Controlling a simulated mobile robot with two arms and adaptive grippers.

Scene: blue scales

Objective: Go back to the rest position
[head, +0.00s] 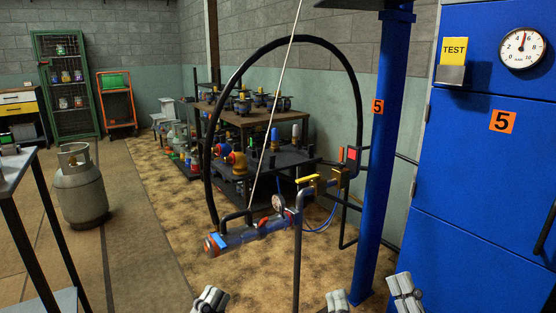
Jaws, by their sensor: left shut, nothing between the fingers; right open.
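My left gripper (209,299) shows at the bottom edge of the head view, left of centre. Its pale fingers are together with nothing between them. My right gripper (371,297) is at the bottom edge, right of centre. Its two pale fingers are spread wide apart and empty. Both grippers show only at their tips; the arms behind them are out of view. A blue and grey pipe assembly (241,237) with an orange-ringed end, a gauge and a yellow valve handle (313,184) is beyond them. Neither gripper appears to hold any part of it.
A blue post (384,150) and a large blue cabinet (476,190) stand at the right. A black hose (358,95) arches over the pipe. A grey gas cylinder (78,188) stands on the floor at the left, near a table (14,172). Open floor lies between.

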